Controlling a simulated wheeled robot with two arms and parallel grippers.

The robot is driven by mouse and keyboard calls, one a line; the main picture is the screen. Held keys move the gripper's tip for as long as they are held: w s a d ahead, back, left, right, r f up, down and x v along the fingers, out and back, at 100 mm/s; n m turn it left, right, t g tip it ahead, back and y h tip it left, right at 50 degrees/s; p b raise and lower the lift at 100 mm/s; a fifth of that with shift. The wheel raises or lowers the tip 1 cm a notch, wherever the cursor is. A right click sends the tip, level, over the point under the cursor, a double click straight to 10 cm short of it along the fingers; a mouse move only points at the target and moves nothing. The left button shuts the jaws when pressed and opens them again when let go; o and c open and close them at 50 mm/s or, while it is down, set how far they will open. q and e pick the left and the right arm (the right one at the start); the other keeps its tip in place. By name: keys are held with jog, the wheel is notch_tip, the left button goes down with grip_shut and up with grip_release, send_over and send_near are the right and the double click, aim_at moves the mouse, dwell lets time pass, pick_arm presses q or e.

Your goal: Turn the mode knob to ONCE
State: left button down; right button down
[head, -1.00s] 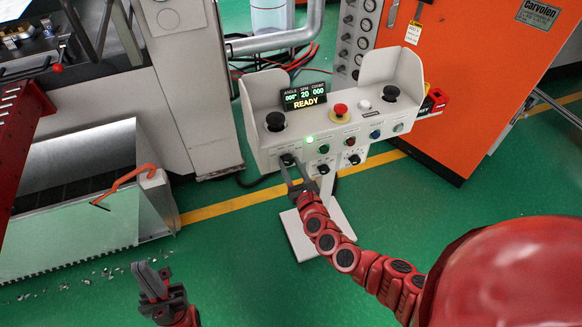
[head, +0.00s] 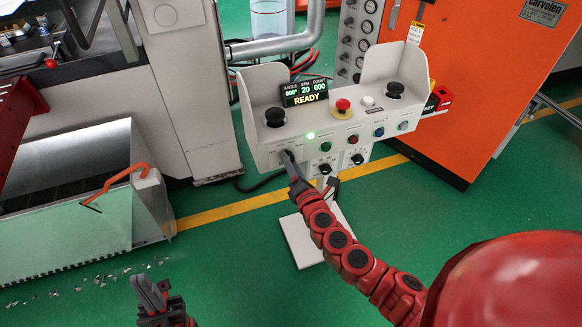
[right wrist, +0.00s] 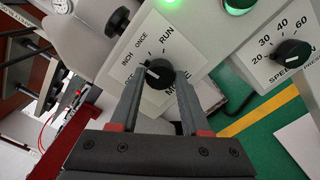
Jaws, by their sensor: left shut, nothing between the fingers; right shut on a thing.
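The mode knob (right wrist: 160,73) is black and round, on a white plate (right wrist: 150,45) marked INCH, ONCE and RUN; another label is partly hidden behind a finger. The white mark on the knob lies on its left side, off the ONCE label; its exact setting is hard to tell. My right gripper (right wrist: 157,88) has one finger on each side of the knob and is shut on it. In the head view the right gripper (head: 289,160) covers the knob at the console's lower left. My left gripper (head: 151,292) is shut and empty, low over the floor.
The press console (head: 345,115) carries a display (head: 304,93) reading READY, a red stop button (head: 342,105) and several other buttons. A speed knob (right wrist: 293,51) sits to the right of the mode knob. An orange cabinet (head: 465,90) stands at right, a metal chute (head: 85,185) at left.

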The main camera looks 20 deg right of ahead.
jog(key=m+b, duration=0.1)
jog(key=m, duration=0.3)
jog(key=shift+m, duration=0.4)
dwell(0.4)
jog(key=shift+c, duration=1.8)
grip_release()
jog(key=shift+s, duration=0.1)
jog(key=s, duration=1.7)
jog(key=shift+s+d, duration=0.15)
jog(key=shift+d, duration=0.15)
jog(key=shift+a, duration=0.1)
